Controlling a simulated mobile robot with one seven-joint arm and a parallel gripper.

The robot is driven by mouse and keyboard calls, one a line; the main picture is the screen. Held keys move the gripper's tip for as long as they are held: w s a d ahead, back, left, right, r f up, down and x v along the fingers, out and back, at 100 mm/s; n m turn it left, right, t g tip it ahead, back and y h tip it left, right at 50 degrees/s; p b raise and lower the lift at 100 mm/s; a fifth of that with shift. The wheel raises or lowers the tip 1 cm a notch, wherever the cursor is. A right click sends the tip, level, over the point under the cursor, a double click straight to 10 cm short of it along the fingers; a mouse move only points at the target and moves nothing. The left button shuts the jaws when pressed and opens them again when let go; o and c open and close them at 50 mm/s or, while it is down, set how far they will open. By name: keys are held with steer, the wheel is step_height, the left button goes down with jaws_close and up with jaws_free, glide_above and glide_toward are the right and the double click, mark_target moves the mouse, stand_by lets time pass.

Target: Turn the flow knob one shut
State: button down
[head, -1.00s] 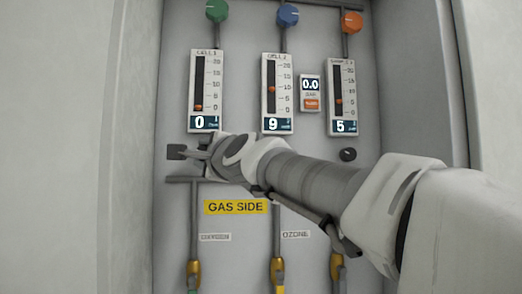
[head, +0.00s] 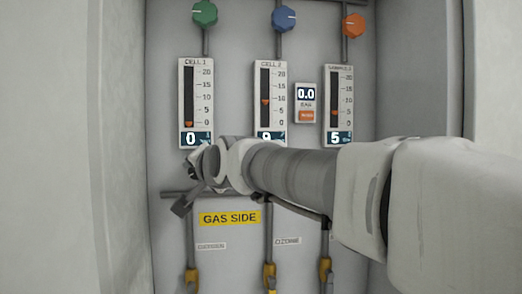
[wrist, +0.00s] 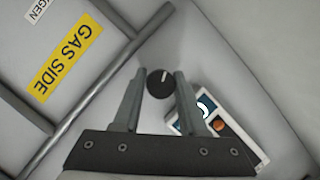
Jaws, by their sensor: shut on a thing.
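The flow knob (wrist: 160,82) is black and round, with a white pointer line, and shows between my fingertips in the wrist view. It sits below the Cell 1 gauge and is hidden behind my gripper in the head view. My gripper (wrist: 160,83) is shut on this knob; in the head view my gripper (head: 186,188) is tilted down to the left. The Cell 1 gauge (head: 196,92) reads 0, with its orange marker at the bottom of the scale.
The Cell 2 gauge (head: 268,85) reads 9 and the third gauge (head: 337,90) reads 5. A small display (head: 306,94) reads 0.0. Green (head: 204,14), blue (head: 284,18) and orange (head: 354,25) knobs line the top. Pipes run below, and cabinet walls stand on both sides.

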steer(key=shift+r+n+h, duration=0.3)
steer(key=shift+n+h, duration=0.1)
steer(key=shift+n, duration=0.5)
steer(key=shift+a+n, duration=0.1)
steer(key=shift+n, duration=0.2)
steer(key=shift+h, duration=0.3)
steer(key=c, duration=0.7)
jaws_free()
steer(key=shift+o, duration=1.1)
steer(key=shift+f, duration=0.2)
